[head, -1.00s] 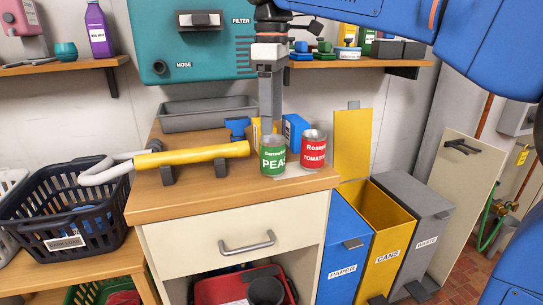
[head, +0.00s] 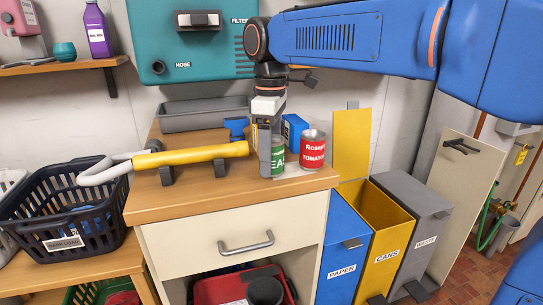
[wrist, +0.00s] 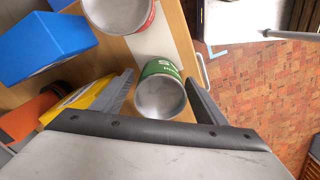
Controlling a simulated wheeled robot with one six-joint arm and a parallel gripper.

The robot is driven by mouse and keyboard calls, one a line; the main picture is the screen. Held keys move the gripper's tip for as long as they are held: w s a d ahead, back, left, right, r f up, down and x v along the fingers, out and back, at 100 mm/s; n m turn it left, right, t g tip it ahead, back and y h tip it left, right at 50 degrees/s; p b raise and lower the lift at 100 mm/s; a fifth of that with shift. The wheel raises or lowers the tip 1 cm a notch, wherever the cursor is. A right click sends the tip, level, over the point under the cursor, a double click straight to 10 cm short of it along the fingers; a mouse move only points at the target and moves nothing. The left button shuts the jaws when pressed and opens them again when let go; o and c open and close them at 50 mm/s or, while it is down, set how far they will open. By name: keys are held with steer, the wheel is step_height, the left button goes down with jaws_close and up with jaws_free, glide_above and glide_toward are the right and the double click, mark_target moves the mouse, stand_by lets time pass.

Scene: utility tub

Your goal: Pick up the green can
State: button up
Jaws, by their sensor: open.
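The green can (head: 279,160), labelled as peas, stands upright on the wooden top of the drawer cabinet, near its front right. My gripper (head: 267,150) is lowered over it, and a grey finger hides the can's left part in the head view. In the wrist view the green can (wrist: 160,88) shows its grey top between the two spread fingers of my gripper (wrist: 163,92). The jaws are open, and I cannot tell whether either finger touches the can.
A red tomato can (head: 313,150) stands close to the right. A blue box (head: 294,130) is behind, and a yellow-handled hose wand (head: 190,156) lies left. The cabinet top's (head: 225,190) front strip is clear. Open yellow (head: 383,245) and other bins stand right.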

steer(key=c, duration=1.1)
steer(key=shift+r, duration=0.1)
step_height(320, 180, up, 10)
steer(key=shift+f, duration=0.1)
